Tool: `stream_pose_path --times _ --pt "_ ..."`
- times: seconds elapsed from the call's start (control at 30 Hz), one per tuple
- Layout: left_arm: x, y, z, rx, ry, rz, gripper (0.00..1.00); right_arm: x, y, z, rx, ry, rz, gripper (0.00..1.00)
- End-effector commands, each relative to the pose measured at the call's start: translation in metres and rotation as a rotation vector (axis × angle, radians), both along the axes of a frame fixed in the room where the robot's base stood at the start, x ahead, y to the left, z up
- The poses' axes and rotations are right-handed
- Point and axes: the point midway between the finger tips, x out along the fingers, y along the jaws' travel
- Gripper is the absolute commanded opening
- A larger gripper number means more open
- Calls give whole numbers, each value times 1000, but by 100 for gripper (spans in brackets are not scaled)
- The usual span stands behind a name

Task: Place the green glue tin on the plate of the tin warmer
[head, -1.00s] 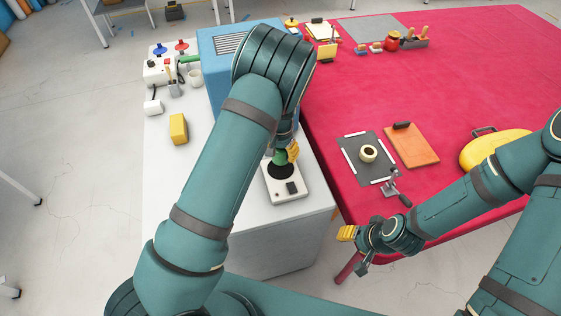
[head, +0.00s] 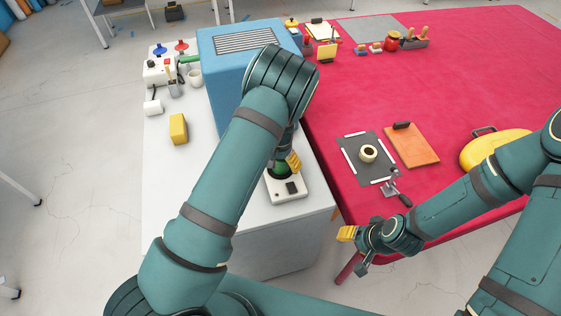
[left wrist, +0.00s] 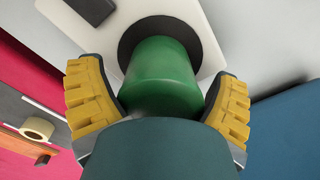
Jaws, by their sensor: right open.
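The green glue tin (head: 279,169) stands on the dark round plate (left wrist: 126,48) of the white tin warmer (head: 289,190). In the left wrist view the tin (left wrist: 162,78) is upright within the plate's dark rim. My left gripper (head: 288,161) is around the tin from above, one yellow finger on each side. Its fingers spread outward toward their tips, with gaps beside the tin, so it looks open. The arm partly hides the tin in the head view. My right gripper (head: 353,251) is open and empty, in front of the red table's near edge.
A large blue box (head: 222,72) stands behind the warmer on the white bench (head: 170,215). A yellow block (head: 178,128) is to the left. The red table (head: 470,90) holds a grey mat with a tape roll (head: 368,153), an orange board (head: 411,146) and a yellow case (head: 490,151).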

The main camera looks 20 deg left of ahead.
Motion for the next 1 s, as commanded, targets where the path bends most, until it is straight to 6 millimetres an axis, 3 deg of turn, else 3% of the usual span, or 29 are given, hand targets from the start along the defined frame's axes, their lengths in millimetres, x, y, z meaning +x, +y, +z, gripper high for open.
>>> stream_pose_path --times 0.37,0.47,0.8,1.0 --pt "0 0 5 0 1 0 100 0 0 5 0 -1 0 47" --pt "1 0 17 -1 -2 1 100 0 0 4 1 -1 0 47" --pt "1 0 87 -2 -4 -1 100 0 0 5 1 0 0 47" --pt "0 0 114 -1 -1 0 100 0 0 5 1 -1 1 47"
